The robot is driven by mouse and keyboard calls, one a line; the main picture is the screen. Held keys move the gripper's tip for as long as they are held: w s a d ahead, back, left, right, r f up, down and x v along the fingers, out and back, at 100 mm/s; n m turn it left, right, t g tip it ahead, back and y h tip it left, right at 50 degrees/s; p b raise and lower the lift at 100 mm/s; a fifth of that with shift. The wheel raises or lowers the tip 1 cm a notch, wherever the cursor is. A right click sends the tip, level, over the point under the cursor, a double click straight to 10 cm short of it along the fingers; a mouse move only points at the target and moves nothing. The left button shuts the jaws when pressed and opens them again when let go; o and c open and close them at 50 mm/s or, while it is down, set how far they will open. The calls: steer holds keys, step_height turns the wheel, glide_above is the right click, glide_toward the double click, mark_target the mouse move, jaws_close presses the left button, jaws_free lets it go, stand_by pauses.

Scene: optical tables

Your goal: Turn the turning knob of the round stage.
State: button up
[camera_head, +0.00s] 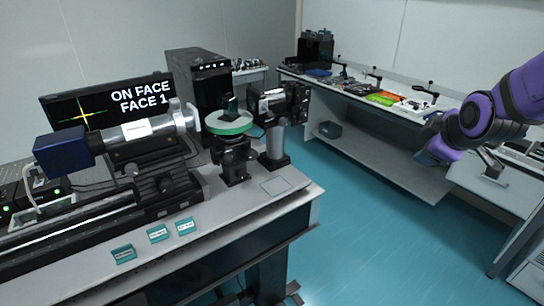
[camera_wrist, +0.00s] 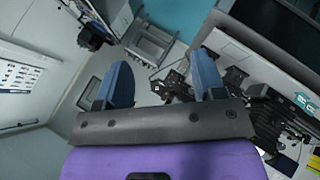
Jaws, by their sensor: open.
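The round stage (camera_head: 229,123) has a green rim and stands on a black mount at the right part of the near optical table. A small dark block sits on its top. Its turning knob is too small to make out for certain. My gripper shows in the head view (camera_head: 437,158) at the far right, well away from the stage, over the floor and in front of the back bench. In the wrist view my gripper (camera_wrist: 163,85) has its two blue fingers wide apart with nothing between them. The stage is not clear in that tilted view.
A silver tube instrument (camera_head: 150,128) with a blue end lies left of the stage. A black device on a grey post (camera_head: 275,150) stands right of it. A monitor (camera_head: 110,103) reads "ON FACE FACE 1". Several labelled teal blocks (camera_head: 158,233) lie in front. The teal floor (camera_head: 370,240) between tables is clear.

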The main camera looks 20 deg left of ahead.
steer(key=w+a+f+n+t, duration=0.2)
steer(key=w+a+f+n, duration=0.4)
steer(key=a+f+n, duration=0.15)
steer(key=n+t+y, duration=0.1)
steer(key=n+y, duration=1.1)
steer(key=n, duration=1.5)
glide_toward(253, 156)
steer(key=x, duration=1)
steer(key=shift+f, duration=0.1)
steer(key=shift+c, duration=0.2)
steer(key=c, duration=0.9)
